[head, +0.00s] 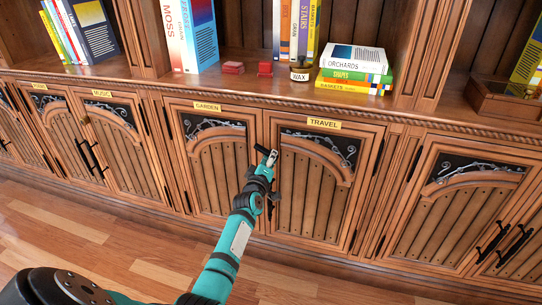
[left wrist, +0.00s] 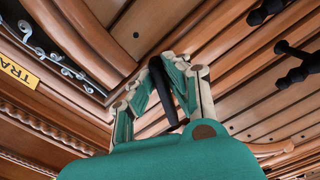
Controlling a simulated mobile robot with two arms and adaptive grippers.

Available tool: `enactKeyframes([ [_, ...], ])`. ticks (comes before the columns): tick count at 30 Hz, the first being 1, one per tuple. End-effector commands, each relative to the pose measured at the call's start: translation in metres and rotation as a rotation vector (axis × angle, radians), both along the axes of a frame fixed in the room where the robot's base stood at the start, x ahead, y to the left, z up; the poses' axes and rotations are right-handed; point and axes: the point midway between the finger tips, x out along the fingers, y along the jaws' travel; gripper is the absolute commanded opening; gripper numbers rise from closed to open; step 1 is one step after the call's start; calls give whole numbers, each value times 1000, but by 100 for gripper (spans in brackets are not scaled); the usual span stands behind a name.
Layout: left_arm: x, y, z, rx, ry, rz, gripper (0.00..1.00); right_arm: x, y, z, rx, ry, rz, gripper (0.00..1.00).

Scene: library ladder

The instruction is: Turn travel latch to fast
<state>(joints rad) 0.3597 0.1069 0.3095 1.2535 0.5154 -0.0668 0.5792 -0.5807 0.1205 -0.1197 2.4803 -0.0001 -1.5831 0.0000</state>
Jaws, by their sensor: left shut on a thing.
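The travel cabinet door (head: 312,195) has a yellow TRAVEL label (head: 324,123) and a dark scrollwork panel. In the left wrist view, part of the label (left wrist: 18,72) shows at the left edge. My left gripper (head: 268,160) is at the upper left edge of this door, by the seam with the garden door (head: 212,165). In the left wrist view, my left gripper (left wrist: 174,80) is shut on a dark bar, the travel latch (left wrist: 162,100). The fingers hide part of the latch, and its setting cannot be read. My right gripper is not in view.
Black door handles (left wrist: 298,65) stick out beside the gripper in the left wrist view. The shelf above holds books (head: 355,70), a wax jar (head: 301,70), red boxes (head: 232,67) and a wooden box (head: 502,100). The wooden floor (head: 80,235) in front is clear.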

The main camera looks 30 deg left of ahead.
Motion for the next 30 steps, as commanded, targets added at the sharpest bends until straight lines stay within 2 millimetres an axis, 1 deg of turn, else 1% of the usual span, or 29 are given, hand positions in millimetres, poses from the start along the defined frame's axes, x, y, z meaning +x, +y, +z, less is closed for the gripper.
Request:
enactKeyframes([
  [6, 0, 0, 0, -182, -55, 0, 0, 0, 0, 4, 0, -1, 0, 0],
  [15, 0, 0, 0, -366, -111, 0, 0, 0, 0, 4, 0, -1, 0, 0],
  [21, 0, 0, 0, -430, -129, 1, 0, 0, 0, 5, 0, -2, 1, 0],
  [30, 0, 0, 0, -462, -139, 1, 0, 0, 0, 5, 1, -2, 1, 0],
])
